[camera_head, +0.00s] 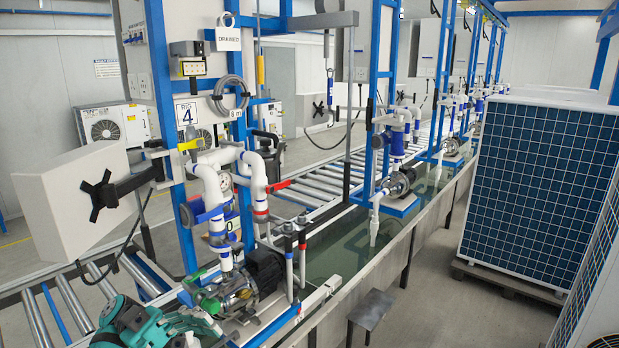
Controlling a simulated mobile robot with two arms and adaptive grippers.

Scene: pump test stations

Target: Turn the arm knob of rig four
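A black star-shaped knob (104,190) sits in front of the large pale box (72,200) at the left. A black jointed arm (140,180) runs from the knob to the rig's blue post. The knob faces the camera and nothing covers it.
White pipework (213,185) and a pump (240,290) stand right of the arm. Rollers (65,300) run below the box. A blue-grid panel unit (540,190) stands at right; the floor (450,310) before it is largely clear.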

